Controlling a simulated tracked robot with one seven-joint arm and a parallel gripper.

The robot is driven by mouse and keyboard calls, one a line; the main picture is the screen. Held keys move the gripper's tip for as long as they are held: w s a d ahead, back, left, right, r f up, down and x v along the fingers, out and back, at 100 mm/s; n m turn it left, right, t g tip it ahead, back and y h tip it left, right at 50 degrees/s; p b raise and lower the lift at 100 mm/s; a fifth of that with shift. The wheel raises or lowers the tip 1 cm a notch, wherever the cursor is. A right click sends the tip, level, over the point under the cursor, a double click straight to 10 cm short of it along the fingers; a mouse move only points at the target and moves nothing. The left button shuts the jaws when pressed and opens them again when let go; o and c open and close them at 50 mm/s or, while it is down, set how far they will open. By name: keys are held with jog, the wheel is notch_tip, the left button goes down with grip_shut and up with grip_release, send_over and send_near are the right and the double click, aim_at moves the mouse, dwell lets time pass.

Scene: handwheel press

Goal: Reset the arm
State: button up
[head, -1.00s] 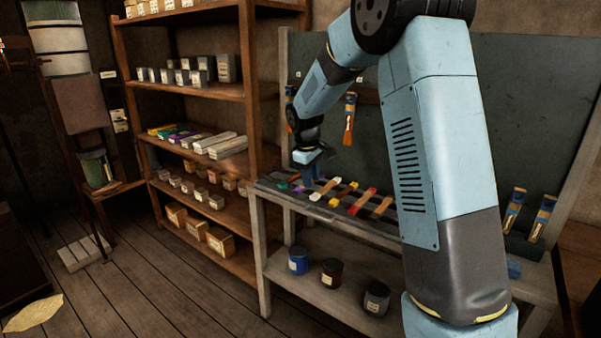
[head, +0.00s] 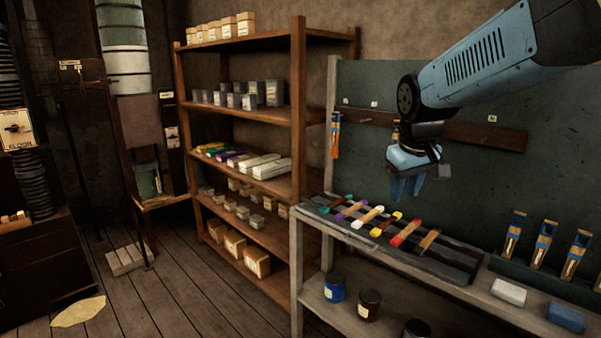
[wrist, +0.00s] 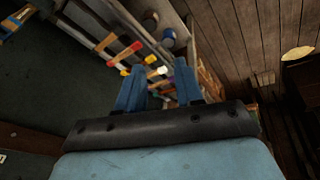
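My gripper (head: 405,187) hangs above the back of the workbench at the right of the head view, fingers pointing down. In the wrist view its two blue fingers (wrist: 158,85) stand apart with nothing between them, so it is open and empty. My arm reaches in from the upper right in the head view. Below the gripper, several brushes with coloured tips (head: 376,222) lie in a dark slotted rack (head: 455,262) on the bench. The gripper is apart from them.
Brown shelves (head: 298,120) with boxes and tins stand left of the bench. One brush (head: 336,135) hangs on the back board; several stand at right. Jars (head: 334,287) stand below. The left floor is mostly clear.

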jog(key=s+d+m+t, duration=0.1)
jog(key=s+m, duration=0.2)
jog(key=s, duration=1.4)
jog(key=shift+d+f+m+t+y, duration=0.2)
jog(key=shift+m+t+y, duration=0.1)
jog(key=shift+m+t, duration=0.1)
